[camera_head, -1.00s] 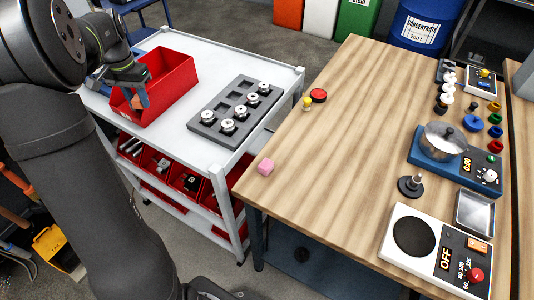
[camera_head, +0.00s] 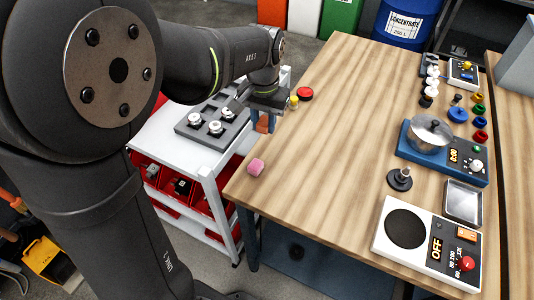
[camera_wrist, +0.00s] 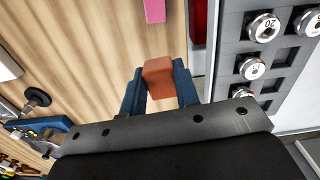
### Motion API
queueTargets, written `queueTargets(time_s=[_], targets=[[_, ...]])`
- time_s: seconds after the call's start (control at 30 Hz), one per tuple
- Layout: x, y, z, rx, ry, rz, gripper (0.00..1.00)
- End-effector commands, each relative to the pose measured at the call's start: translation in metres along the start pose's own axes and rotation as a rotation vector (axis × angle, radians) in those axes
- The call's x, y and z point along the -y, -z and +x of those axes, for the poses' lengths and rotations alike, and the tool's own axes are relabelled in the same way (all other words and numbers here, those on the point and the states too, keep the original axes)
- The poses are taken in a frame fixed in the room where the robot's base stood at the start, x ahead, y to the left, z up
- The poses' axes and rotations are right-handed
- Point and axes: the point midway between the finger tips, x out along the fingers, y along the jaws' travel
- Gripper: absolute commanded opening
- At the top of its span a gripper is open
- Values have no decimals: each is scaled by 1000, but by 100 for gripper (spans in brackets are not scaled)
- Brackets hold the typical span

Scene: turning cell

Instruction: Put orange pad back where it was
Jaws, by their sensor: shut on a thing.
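My gripper (camera_head: 264,116) is shut on the orange pad (camera_head: 264,124), a small orange block. It hangs near the left edge of the wooden table, beside the grey tray on the trolley. In the wrist view the orange pad (camera_wrist: 159,72) sits between the two blue fingers of my gripper (camera_wrist: 160,88). Below it in that view lie the tabletop's wood and the gap by the tray. How high it hangs is hard to tell.
A pink block (camera_head: 256,167) lies near the table's left edge. A red button (camera_head: 305,93) and yellow piece (camera_head: 293,102) are close to my gripper. The grey tray (camera_head: 190,130) holds weights. The table's middle is clear.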

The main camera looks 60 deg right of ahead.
Motion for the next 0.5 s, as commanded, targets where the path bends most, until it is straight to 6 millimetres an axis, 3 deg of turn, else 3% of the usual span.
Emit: queueTargets(time_s=[0.03, 0.2, 0.4, 0.5], targets=[[-21, -5, 0, -1, 0, 22, 0], [-70, -22, 3, 0, 1, 60, 0], [-102, -37, 6, 1, 1, 83, 0], [-104, -39, 8, 1, 1, 86, 0]])
